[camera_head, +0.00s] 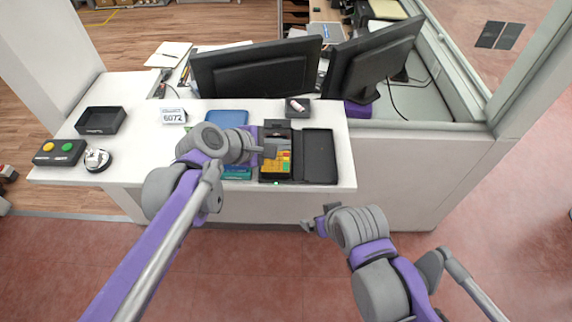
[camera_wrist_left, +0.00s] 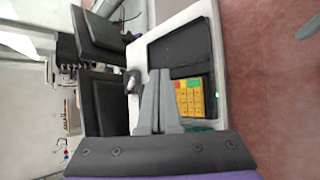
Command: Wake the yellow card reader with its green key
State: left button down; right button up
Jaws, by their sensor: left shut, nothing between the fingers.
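The yellow card reader (camera_head: 283,162) lies in a dark tray near the counter's front edge. Its yellow key face also shows in the left wrist view (camera_wrist_left: 190,97), right of the fingers, with small coloured keys. My right gripper (camera_head: 312,222) is in front of the counter, away from the reader.
A black empty tray (camera_head: 319,156) lies right of the reader. A blue item (camera_head: 227,118) lies behind my left wrist. A small dark box (camera_head: 298,107) and two monitors (camera_head: 256,72) stand behind. A button box (camera_head: 59,152), bell (camera_head: 97,159) and number sign (camera_head: 173,115) are left.

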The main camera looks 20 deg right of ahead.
pick_arm(q)
jog(key=b, duration=0.4)
send_over(282, 170)
jog(key=f, duration=0.8)
jog(key=shift+s+a, duration=0.15)
jog(key=shift+s, duration=0.25)
jog(key=shift+w+f, duration=0.2)
jog(key=shift+f, duration=0.1)
pick_arm(e)
jog(key=s+f, duration=0.3)
jog(key=f, duration=0.3)
jog(key=shift+f+g, duration=0.15)
jog(key=shift+g, duration=0.15)
pick_arm(q)
jog(key=shift+f, duration=0.1)
jog(key=shift+f+b, duration=0.35)
pick_arm(e)
jog(key=shift+s+f, duration=0.2)
jog(key=shift+f, duration=0.2)
pick_arm(q)
jog(key=shift+w+f, duration=0.15)
jog(key=shift+f, duration=0.1)
pick_arm(e)
jog(key=shift+f, duration=0.2)
pick_arm(q)
jog(key=shift+r, duration=0.75)
pick_arm(e)
jog(key=shift+w+r, duration=0.15)
jog(key=shift+r, duration=0.35)
